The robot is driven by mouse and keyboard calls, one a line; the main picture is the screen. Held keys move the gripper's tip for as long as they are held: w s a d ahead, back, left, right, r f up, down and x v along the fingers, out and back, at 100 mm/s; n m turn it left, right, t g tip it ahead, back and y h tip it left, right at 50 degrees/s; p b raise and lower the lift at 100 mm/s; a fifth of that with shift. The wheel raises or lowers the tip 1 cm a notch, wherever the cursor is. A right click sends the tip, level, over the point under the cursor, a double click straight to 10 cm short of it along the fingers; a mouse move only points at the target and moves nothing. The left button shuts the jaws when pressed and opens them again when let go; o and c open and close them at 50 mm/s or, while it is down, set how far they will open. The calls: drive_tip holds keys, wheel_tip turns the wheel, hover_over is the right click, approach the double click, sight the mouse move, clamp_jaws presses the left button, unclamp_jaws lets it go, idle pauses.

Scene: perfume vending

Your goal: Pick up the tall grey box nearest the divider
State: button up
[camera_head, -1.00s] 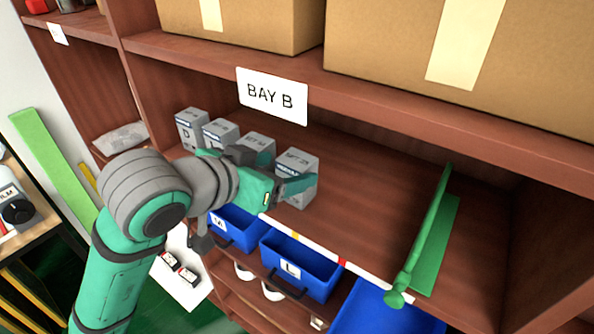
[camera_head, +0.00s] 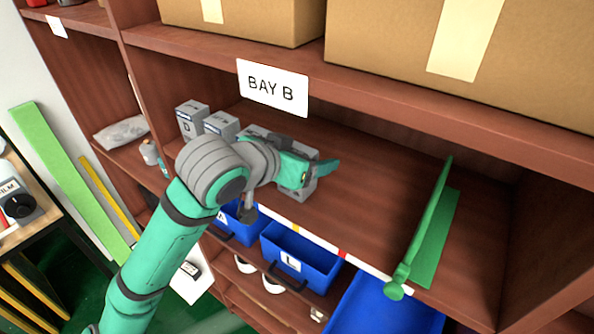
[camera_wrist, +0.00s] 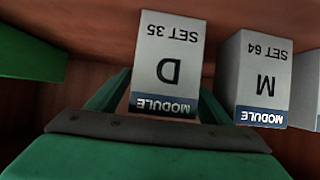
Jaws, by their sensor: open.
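A row of several tall grey boxes stands upright on the Bay B shelf. The box nearest the green divider (camera_head: 425,230) is the rightmost grey box (camera_head: 304,188), partly hidden by my gripper (camera_head: 322,171) in the head view. In the wrist view this box (camera_wrist: 165,65) reads "SET 35", "D" and "MODULE", upside down. My open gripper (camera_wrist: 157,92) has one finger on each side of its lower part in that view; I see no clear grip on it. A neighbouring box (camera_wrist: 262,75) marked "M", "SET 64" stands close to the right there.
Two other grey boxes (camera_head: 192,118) and (camera_head: 222,124) stand farther left in the head view. The shelf between the row and the divider is bare. An upper shelf with cardboard boxes (camera_head: 450,60) hangs above; blue bins (camera_head: 300,262) sit below.

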drive_tip(key=shift+a, duration=0.1)
drive_tip(key=c, duration=1.2)
drive_tip(key=shift+c, duration=0.5)
drive_tip(key=shift+w+r, duration=0.1)
